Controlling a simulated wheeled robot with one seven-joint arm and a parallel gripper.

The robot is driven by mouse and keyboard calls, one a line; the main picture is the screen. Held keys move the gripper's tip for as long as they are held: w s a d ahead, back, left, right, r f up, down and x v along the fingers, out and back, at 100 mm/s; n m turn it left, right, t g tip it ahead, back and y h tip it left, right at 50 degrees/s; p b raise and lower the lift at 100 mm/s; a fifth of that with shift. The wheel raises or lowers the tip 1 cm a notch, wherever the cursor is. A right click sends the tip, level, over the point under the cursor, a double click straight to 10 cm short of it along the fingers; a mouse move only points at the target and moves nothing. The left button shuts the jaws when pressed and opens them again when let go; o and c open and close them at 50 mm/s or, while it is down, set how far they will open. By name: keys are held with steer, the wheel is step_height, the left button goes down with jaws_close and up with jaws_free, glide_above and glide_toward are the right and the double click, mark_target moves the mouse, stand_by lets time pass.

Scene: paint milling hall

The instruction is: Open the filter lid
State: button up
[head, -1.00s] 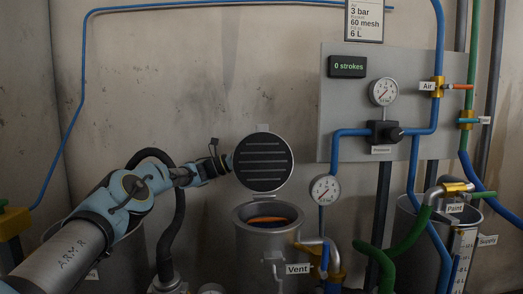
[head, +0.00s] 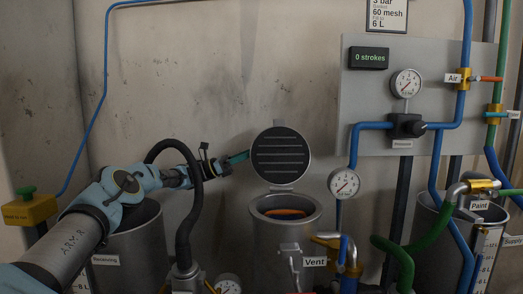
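The filter lid (head: 281,155) is a round dark disc with a pale rim and horizontal bars. It stands upright at the back of the filter pot (head: 259,232), swung open. The pot's mouth is uncovered and something orange (head: 287,212) shows inside. My gripper (head: 238,157) is just left of the lid, its teal fingertip pointing right toward the lid's edge. A small gap seems to lie between them. The fingers are seen edge-on, so their opening does not show.
A vent pipe with a valve and the Vent label (head: 314,262) is right of the pot. A black hose (head: 187,215) rises left of it. The receiving bucket (head: 125,255) is at left, the paint bucket (head: 432,225) at right. A gauge panel (head: 366,95) hangs behind.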

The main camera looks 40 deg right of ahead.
steer(key=shift+w+a, duration=0.15)
steer(key=shift+a, duration=0.1)
